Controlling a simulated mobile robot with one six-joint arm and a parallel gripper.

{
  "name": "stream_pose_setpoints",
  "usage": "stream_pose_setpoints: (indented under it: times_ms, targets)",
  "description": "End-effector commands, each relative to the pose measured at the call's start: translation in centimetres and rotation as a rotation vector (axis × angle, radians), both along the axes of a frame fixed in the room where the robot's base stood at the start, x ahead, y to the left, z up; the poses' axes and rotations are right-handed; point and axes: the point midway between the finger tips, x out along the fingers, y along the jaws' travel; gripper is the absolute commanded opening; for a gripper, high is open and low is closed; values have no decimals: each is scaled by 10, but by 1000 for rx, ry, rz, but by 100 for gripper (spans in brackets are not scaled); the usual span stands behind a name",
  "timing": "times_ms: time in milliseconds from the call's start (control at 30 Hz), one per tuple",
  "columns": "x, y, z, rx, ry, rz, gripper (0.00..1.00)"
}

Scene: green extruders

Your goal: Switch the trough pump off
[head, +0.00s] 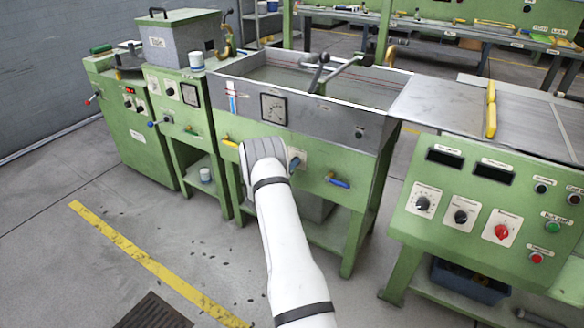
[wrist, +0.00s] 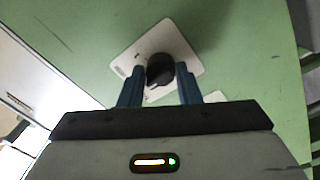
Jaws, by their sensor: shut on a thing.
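In the wrist view a black rotary knob (wrist: 160,70) sits on a white plate (wrist: 179,38) on a green panel. The blue fingers of my gripper (wrist: 161,76) are on both sides of the knob and shut on it. In the head view my gripper (head: 295,160) is at the front of the green trough stand, below the round gauge (head: 273,109). My wrist hides the knob there; only the edge of its plate shows. The metal trough (head: 330,82) is above. The knob's label is too small to read.
A blue-handled valve (head: 338,182) is right of my gripper and a yellow handle (head: 229,142) is left of it. A green control console (head: 480,215) with knobs and buttons stands at the right. A green cabinet (head: 130,125) stands at the left. Open floor lies in front.

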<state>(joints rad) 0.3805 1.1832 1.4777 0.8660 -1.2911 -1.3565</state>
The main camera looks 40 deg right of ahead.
Motion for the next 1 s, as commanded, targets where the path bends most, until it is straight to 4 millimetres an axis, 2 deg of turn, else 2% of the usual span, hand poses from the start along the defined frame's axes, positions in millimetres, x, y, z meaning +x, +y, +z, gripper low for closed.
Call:
stream_pose_setpoints:
  times_ms: [33, 67, 300, 633, 1000]
  targets:
    - [3, 2, 2, -3, -2, 7, 7]
    - [3, 2, 2, -3, -2, 7, 31]
    - [1, 1, 1, -1, -1, 4, 51]
    - [-1, 6, 0, 1, -1, 3, 51]
    - [-21, 61, -2, 0, 0, 4, 51]
